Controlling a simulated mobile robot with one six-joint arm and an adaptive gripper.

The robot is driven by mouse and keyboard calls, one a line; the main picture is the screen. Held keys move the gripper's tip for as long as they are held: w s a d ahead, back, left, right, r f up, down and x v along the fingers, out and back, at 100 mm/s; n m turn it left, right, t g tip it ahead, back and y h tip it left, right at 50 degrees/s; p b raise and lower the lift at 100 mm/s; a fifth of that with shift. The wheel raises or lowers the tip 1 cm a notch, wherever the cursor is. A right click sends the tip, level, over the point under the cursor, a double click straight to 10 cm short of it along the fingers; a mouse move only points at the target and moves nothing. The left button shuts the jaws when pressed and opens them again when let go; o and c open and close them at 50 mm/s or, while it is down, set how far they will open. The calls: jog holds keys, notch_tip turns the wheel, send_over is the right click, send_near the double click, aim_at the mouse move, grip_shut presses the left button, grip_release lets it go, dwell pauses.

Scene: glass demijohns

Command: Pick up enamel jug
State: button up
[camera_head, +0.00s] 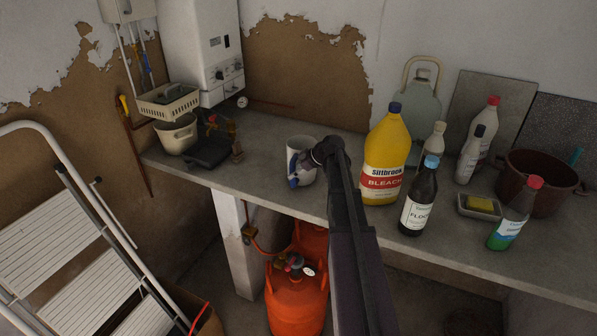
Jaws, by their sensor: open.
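The white enamel jug (300,144) stands upright on the grey worktop, near the middle of the view. Something blue shows low on its left side. My gripper (305,165) is at the jug, at the end of my dark arm that reaches up from the bottom. The gripper is open. It overlaps the jug's right and front sides in the picture, and I cannot tell whether it touches the jug. Part of the jug is hidden behind the gripper.
A yellow bleach bottle (384,150) and a dark bottle (420,195) stand close right of my arm. More bottles, a sponge dish (464,210) and a brown pot (540,180) are farther right. A black stove-like item (208,150) is left. Orange gas cylinders (295,300) stand below.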

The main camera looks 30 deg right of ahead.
jog(key=shift+w+a+f, duration=0.35)
jog(key=shift+f, duration=0.15)
grip_shut()
dwell(0.3)
